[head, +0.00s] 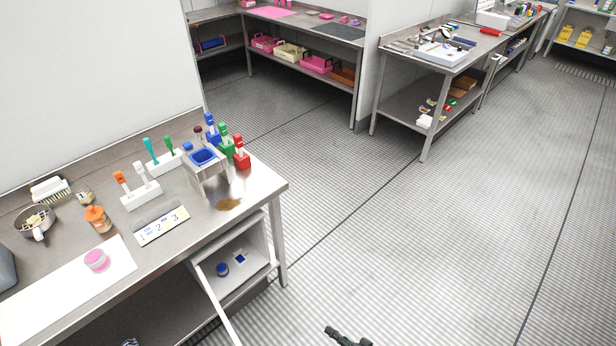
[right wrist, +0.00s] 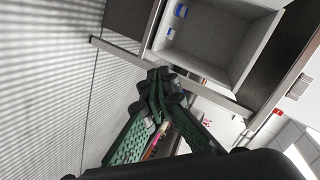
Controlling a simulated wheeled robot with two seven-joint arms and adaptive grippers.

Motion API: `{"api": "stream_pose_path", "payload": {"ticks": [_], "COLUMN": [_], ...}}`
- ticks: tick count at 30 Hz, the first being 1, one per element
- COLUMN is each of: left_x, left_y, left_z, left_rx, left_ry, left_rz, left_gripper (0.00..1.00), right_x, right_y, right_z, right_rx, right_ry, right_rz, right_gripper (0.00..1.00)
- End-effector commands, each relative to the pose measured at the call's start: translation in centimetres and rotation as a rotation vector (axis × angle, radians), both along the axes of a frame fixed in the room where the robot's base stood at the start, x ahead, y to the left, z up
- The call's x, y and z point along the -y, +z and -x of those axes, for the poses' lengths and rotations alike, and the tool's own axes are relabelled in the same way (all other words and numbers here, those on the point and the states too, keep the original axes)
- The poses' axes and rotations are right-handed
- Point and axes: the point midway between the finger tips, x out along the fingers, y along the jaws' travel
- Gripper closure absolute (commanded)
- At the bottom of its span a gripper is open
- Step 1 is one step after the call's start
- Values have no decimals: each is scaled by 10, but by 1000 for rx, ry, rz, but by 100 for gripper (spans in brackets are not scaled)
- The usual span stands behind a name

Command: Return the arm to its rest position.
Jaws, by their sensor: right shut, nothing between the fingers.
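My right gripper (head: 340,336) shows at the bottom edge of the head view, over the floor and to the right of the steel table. In the right wrist view, my right gripper (right wrist: 157,84) has its green fingers closed together at the tips, with nothing between them. An open white drawer or bin (right wrist: 215,40) lies beyond the fingertips in that view, apart from them. My left gripper is not in view.
The steel table (head: 262,186) holds a blue-topped container (head: 203,157), colored-handled tools, an orange jar (head: 97,219), a number card (head: 162,226) and a pink-lidded jar (head: 96,260). Below, the white bin (head: 247,262) holds blue items. The ridged floor (head: 400,240) to the right is clear.

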Motion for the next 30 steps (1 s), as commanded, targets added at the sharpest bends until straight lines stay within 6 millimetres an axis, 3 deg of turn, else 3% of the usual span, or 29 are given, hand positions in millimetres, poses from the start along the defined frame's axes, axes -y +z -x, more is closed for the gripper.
{"api": "stream_pose_path", "payload": {"ticks": [1, 3, 8, 14, 15, 19, 24, 27, 30], "left_x": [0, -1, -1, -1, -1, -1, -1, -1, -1], "left_y": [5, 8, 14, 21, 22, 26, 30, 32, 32], "left_z": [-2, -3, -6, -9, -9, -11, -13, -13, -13], "left_rx": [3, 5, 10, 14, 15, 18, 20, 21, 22], "left_ry": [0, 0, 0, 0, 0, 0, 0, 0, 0], "left_rz": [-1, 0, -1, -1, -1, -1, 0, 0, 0], "left_gripper": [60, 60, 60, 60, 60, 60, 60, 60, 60], "right_x": [26, 62, 135, 203, 213, 238, 252, 254, 254], "right_y": [-27, -62, -134, -203, -214, -242, -261, -265, -266], "right_z": [7, 20, 77, 186, 212, 299, 406, 451, 479], "right_rx": [-5, -14, -93, -251, -289, -414, -561, -621, -657], "right_ry": [-40, -72, -99, -57, -40, 28, 134, 184, 216], "right_rz": [96, 231, 497, 748, 787, 892, 975, 997, 1007], "right_gripper": [100, 100, 100, 100, 100, 100, 100, 100, 100]}}
